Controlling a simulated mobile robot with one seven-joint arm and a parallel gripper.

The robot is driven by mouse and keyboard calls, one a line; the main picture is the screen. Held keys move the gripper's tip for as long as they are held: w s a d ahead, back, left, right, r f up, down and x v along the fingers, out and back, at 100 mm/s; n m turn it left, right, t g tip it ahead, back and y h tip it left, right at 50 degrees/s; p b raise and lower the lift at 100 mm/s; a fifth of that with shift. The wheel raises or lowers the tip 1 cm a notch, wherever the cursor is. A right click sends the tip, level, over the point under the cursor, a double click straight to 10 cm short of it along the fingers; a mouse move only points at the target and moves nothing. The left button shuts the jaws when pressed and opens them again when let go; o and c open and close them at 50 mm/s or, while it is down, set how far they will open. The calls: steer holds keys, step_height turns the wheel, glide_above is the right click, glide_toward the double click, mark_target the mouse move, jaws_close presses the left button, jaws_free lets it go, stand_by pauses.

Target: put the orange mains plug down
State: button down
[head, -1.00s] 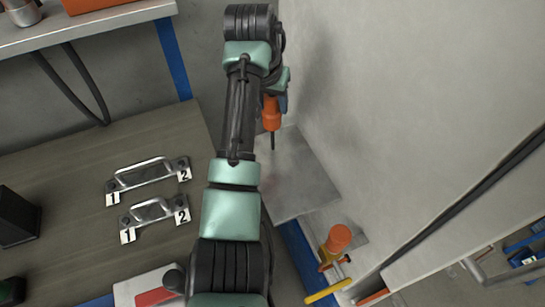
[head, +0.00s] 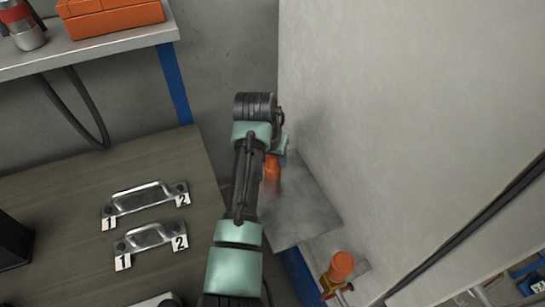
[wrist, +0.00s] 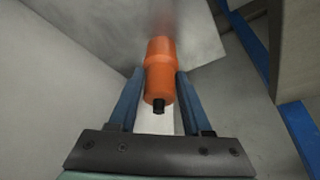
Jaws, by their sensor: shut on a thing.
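In the head view the plate (head: 305,215) shows right of my arm, and the arm hides part of the fingers.
Two metal handles (head: 150,198) (head: 150,238) with number tags are on the wooden bench (head: 60,190) at left. Another orange-topped item (head: 341,266) stands at lower right. A tall pale wall (head: 420,120) rises right of the plate. A shelf (head: 110,42) with an orange case is at upper left.

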steer(key=shift+c, duration=1.7)
jaws_free()
